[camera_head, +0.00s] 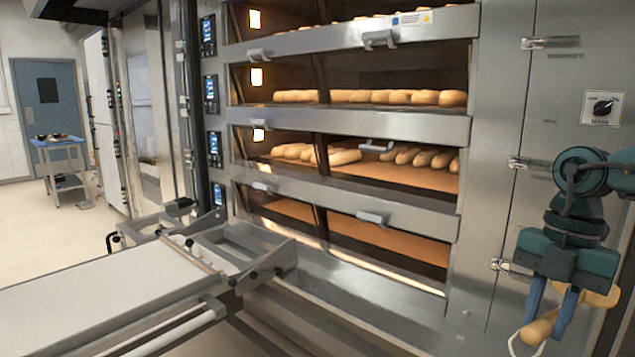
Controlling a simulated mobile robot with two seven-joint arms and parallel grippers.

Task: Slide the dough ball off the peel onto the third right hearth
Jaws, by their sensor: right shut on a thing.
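My right gripper (551,308) is at the lower right, pointing down, in front of the steel panel right of the oven. Its blue fingers are shut on a pale wooden piece, seemingly the peel's handle (538,331), with a cord loop at its end. Another wooden part (603,294) shows behind the fingers; most of the peel is hidden or out of frame. I cannot see the dough ball. The third right hearth (395,174), counted from the top, is brown, with several loaves (413,157) towards its back and bare room in front. My left gripper is not in view.
The deck oven has several stacked openings with steel fronts and protruding handles (373,218). The lowest right hearth (380,237) looks empty. A loader with a pale belt (110,300) stands at the lower left. A small table (58,143) stands far left.

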